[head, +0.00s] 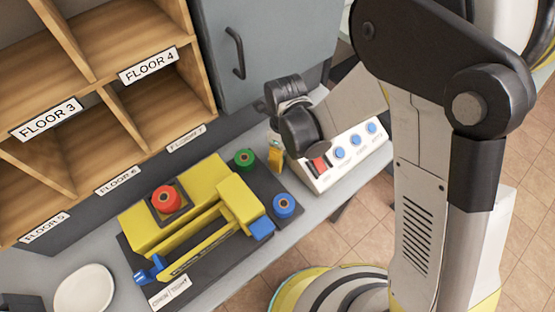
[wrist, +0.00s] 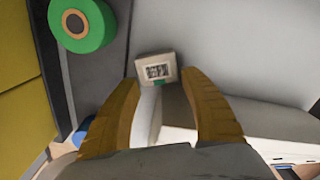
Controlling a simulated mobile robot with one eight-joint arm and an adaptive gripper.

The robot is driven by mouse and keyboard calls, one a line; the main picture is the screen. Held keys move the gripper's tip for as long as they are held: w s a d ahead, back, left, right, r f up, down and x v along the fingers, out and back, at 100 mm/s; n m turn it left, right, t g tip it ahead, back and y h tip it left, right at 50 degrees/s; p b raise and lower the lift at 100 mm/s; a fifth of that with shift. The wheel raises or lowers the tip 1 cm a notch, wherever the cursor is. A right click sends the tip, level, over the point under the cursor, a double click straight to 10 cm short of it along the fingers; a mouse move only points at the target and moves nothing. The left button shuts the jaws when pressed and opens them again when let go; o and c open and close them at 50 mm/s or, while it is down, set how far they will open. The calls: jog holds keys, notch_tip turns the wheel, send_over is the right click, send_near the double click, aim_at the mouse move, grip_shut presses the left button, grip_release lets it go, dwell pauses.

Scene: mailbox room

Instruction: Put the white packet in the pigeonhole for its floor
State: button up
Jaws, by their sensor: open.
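My gripper (head: 276,157) points down beside the white button console, between the console and the green roll; only a bit of its yellow finger shows in the head view. In the wrist view my gripper (wrist: 161,84) is open, with two yellow fingers apart. A small pale block with a dark code-like patch (wrist: 156,70) shows just beyond and between the fingertips, with a white strip below it. I cannot tell whether this is the white packet, nor whether a finger touches it. The wooden pigeonholes (head: 128,92) stand at upper left, labelled FLOOR 3 to FLOOR 7.
A yellow machine (head: 175,215) with a red roll (head: 166,199) sits on a dark base. A green roll (head: 244,158) and a blue roll (head: 284,206) stand beside it. The button console (head: 340,155) is right of my gripper. A white plate (head: 84,290) lies at lower left.

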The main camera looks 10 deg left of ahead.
jog(key=shift+f, duration=0.65)
jog(key=shift+r, duration=0.1)
jog(key=c, duration=0.8)
jog(key=shift+c, duration=0.8)
notch_tip(320, 180, up, 27)
jog(key=p, duration=1.1)
jog(key=w+d+f+n+b, duration=0.1)
jog(key=w+d+f+n, duration=0.1)
jog(key=d+n, duration=0.5)
jog(key=w+d+f+n+b, duration=0.1)
jog(key=w+d+f+n, duration=0.2)
jog(key=d, duration=0.7)
jog(key=w+d+f+n+b, duration=0.1)
jog(key=w+d+f+n, duration=0.1)
jog(key=d+f+n, duration=0.3)
jog(key=d+n, duration=0.3)
jog(key=n, duration=0.3)
jog(key=shift+w+d+f+n, duration=0.3)
jog(key=shift+w+f, duration=0.05)
jog(key=shift+f, duration=0.05)
